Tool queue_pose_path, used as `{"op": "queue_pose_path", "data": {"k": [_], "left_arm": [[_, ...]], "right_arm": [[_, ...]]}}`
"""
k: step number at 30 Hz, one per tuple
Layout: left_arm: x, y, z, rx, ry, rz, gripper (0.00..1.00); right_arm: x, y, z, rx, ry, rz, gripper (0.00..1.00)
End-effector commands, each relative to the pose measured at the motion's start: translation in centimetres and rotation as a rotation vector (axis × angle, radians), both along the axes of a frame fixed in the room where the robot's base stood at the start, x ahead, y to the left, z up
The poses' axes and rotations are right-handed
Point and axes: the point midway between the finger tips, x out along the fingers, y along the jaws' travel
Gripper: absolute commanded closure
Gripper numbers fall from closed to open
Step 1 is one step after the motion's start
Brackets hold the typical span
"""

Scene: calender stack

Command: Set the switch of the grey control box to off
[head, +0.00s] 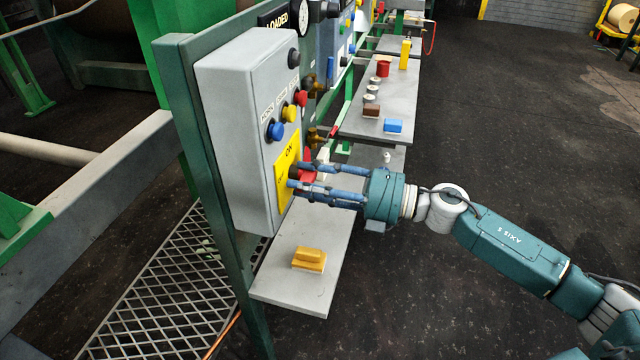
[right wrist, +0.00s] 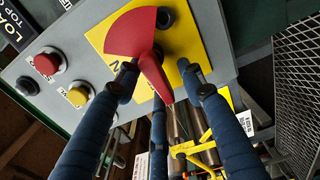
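The grey control box (head: 232,130) is mounted on a green post, with a yellow plate (head: 282,178) low on its front. "ON" is readable on the plate in the head view. The red switch (right wrist: 138,32) has a broad fan-shaped part and a narrow handle over the yellow plate in the right wrist view. Small red parts of it show behind my fingers in the head view (head: 307,155). My right gripper (head: 291,177) is at the plate, its blue fingers spread around the handle with visible gaps; firm contact cannot be told. My left gripper is out of view.
Blue (head: 274,130), yellow (head: 289,113) and red (head: 301,98) buttons sit above the plate. A grey shelf (head: 300,285) below holds a yellow block (head: 309,259). A farther shelf (head: 385,75) carries small items.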

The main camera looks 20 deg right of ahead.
Motion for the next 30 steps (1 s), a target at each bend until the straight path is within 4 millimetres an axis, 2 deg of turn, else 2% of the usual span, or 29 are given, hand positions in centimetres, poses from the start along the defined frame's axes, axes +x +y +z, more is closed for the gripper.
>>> {"op": "queue_pose_path", "data": {"k": [5,12,18,24,30], "left_arm": [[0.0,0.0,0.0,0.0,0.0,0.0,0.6],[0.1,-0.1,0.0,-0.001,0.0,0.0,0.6],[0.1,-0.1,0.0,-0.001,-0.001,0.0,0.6],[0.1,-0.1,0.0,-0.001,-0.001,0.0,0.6],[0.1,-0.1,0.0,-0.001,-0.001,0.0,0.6]], "right_arm": [[-1.3,-2.0,-0.2,-0.003,0.004,-0.002,0.61],[-4.2,-6.1,-0.3,-0.004,0.008,-0.001,0.61],[-5.8,-8.6,-0.3,-0.003,0.007,-0.001,0.61],[-6.6,-9.7,-0.2,-0.002,0.004,0.0,0.61],[-6.6,-9.8,-0.1,-0.002,0.003,0.0,0.61]]}}
